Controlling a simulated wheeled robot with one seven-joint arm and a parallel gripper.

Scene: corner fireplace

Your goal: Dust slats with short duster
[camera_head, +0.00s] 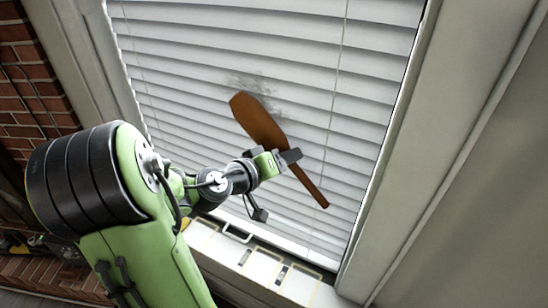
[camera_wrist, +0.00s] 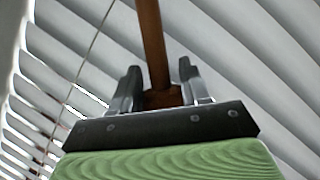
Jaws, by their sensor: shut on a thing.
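A brown short duster (camera_head: 261,122) with a broad flat head and a thin handle is held in front of the white window slats (camera_head: 270,50). My gripper (camera_head: 290,157) is shut on it around its middle, with the head up and left and the handle down and right. In the wrist view the brown duster (camera_wrist: 151,50) stands between the two dark fingers of my gripper (camera_wrist: 158,88). A grey dusty smudge (camera_head: 262,84) marks the slats just above the duster's head. I cannot tell whether the head touches the slats.
A white window frame (camera_head: 415,150) runs down the right side of the slats. Thin blind cords (camera_head: 337,80) hang over the slats. A brick wall (camera_head: 30,90) stands at the left.

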